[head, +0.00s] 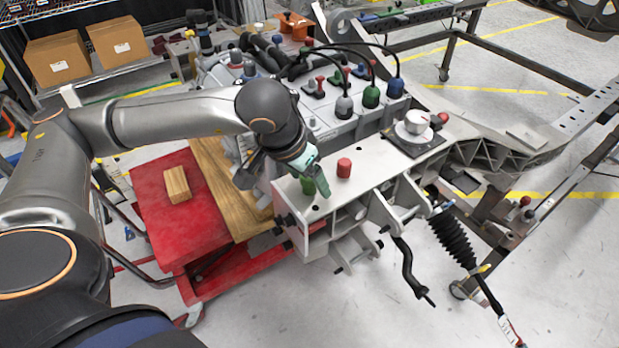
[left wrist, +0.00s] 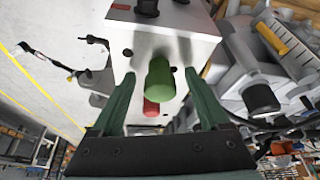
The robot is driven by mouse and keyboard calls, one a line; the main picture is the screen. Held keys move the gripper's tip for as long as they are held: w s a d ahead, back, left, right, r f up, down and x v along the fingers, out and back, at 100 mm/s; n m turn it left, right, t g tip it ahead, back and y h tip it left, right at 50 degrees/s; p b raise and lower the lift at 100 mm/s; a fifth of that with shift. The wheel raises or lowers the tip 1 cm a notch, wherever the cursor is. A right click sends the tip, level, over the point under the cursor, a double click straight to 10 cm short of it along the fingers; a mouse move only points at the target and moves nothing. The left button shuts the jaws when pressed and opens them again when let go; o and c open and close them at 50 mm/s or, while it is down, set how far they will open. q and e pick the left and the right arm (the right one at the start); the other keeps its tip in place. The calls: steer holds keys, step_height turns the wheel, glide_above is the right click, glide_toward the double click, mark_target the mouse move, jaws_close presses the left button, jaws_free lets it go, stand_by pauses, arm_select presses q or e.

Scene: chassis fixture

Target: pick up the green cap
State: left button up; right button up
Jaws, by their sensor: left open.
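The green cap (left wrist: 160,80) stands on the pale top face of the chassis fixture. In the left wrist view it appears between the two dark green fingers of my left gripper (left wrist: 159,74), with a gap on each side. In the head view my left gripper (head: 316,181) is open over the front left corner of the block, and the cap (head: 308,187) shows partly behind it. I cannot tell how far down around the cap the fingertips reach. My right gripper is in neither view.
A red cap (head: 344,167) stands close by on the same block. Capped connectors with black cables (head: 371,97) stand behind it. A red cart (head: 188,228) with a wooden block (head: 177,185) is at the left. A round grey part (head: 415,125) sits at the block's right end.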

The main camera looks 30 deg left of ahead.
arm_select(q)
jaws_close()
stand_by(0.6)
